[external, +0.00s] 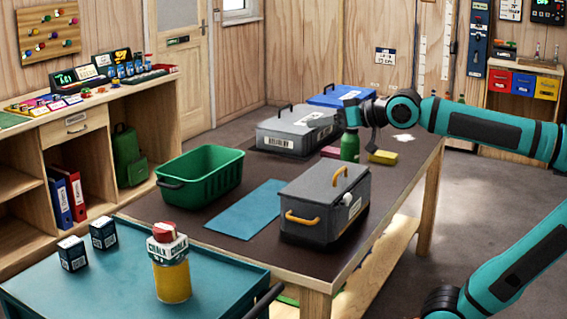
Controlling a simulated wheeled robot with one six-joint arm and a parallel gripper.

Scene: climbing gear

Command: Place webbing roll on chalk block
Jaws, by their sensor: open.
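A white block lettered CHALK (167,249) sits on top of a yellow cylinder (172,282) on the teal bench at the front left. A small red and white rounded piece (165,230), which looks like the webbing roll, rests on top of the block. My gripper (340,122) is open over the far part of the dark table, well away from the stack. It is close to a green bottle (350,146), and I cannot tell whether they touch. I see nothing held in it.
Two small dark boxes (73,254) stand on the teal bench (110,290). The dark table (240,240) holds a green basket (200,174), a blue mat (246,209), a grey case (325,200), a flat grey case (296,132), a blue case (340,95), and red (331,152) and yellow (382,157) blocks.

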